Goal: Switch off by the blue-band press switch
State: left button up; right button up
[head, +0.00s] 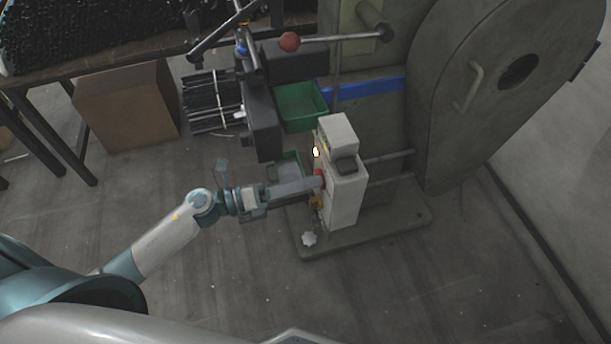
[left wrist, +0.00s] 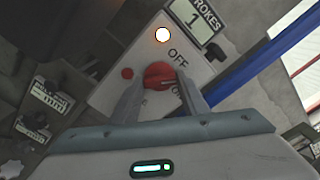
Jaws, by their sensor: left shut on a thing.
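The blue-band press (head: 420,120) carries a blue band (head: 375,87), which also crosses the left wrist view (left wrist: 252,70). A pale switch box (head: 346,200) stands at its front. On the box face a red rotary knob (left wrist: 158,73) sits below and left of the "OFF" label (left wrist: 179,57). My left gripper (head: 317,181) has its two fingers closed on either side of the knob. A lamp (left wrist: 162,35) above the knob glows, also in the head view (head: 316,152). The knob's exact pointing is hard to read. My right gripper is out of view.
A green bin (head: 301,105) and a red-ball lever (head: 289,42) are above. A cardboard box (head: 125,105) stands left. The near floor is clear.

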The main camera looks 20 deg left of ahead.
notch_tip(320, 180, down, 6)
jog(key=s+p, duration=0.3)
pick_arm(q)
jog(key=shift+n+p, duration=1.25)
jog(key=shift+n, duration=2.55)
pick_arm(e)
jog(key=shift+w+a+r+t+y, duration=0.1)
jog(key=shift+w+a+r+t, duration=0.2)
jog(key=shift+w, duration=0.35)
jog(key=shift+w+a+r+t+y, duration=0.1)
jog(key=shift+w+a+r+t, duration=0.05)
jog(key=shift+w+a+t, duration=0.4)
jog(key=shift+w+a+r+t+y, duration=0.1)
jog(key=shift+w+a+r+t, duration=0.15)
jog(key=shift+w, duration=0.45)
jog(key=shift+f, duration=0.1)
pick_arm(q)
jog(key=o, duration=1.1)
jog(key=shift+c, duration=0.2)
jog(key=shift+s+a, duration=0.1)
jog(key=shift+a, duration=0.05)
